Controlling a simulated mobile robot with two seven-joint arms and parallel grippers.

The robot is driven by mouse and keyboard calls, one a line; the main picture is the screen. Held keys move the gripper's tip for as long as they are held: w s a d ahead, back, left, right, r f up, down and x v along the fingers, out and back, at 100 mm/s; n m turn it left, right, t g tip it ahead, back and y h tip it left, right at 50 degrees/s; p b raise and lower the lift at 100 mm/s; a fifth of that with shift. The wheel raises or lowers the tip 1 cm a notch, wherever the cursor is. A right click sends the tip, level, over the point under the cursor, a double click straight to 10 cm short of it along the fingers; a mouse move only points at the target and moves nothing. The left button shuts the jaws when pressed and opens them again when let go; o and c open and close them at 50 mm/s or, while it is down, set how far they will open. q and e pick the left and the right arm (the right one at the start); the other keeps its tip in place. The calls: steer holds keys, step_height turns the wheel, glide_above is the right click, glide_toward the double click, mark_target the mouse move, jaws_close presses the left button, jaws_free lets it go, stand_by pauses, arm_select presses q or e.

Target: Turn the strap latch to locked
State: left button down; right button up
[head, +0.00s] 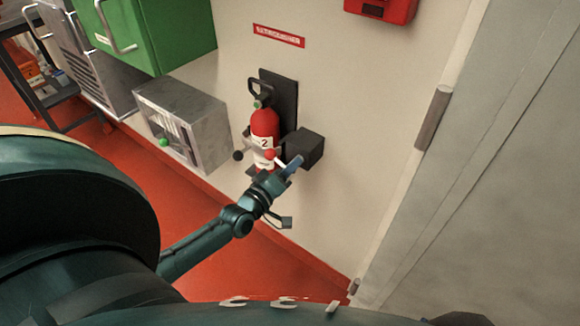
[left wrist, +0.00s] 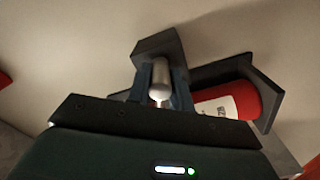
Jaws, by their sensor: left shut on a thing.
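A red fire extinguisher (head: 264,125) with a white label stands upright on a dark wall bracket (head: 285,95). A dark box (head: 305,147), apparently the strap latch body, sits on the wall just right of it. My left gripper (head: 293,165) is at the front of the box. In the left wrist view its two fingers close around a silver rounded handle (left wrist: 160,76) in front of the dark box (left wrist: 158,46). The extinguisher (left wrist: 232,103) lies beside the fingers there. The latch's lock state is unclear.
A grey metal box (head: 182,120) with a green knob stands left of the extinguisher, below a green cabinet (head: 150,30). A red wall box (head: 382,8) is above. A grey door (head: 480,170) is at right. Red floor is open below the wall.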

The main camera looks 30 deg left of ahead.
arm_select(q)
steer(key=shift+n, duration=2.2)
steer(key=c, duration=1.3)
jaws_free()
steer(key=shift+o, duration=0.2)
steer(key=s+a, duration=0.1)
steer(key=s, duration=1.2)
steer(key=shift+s, duration=0.15)
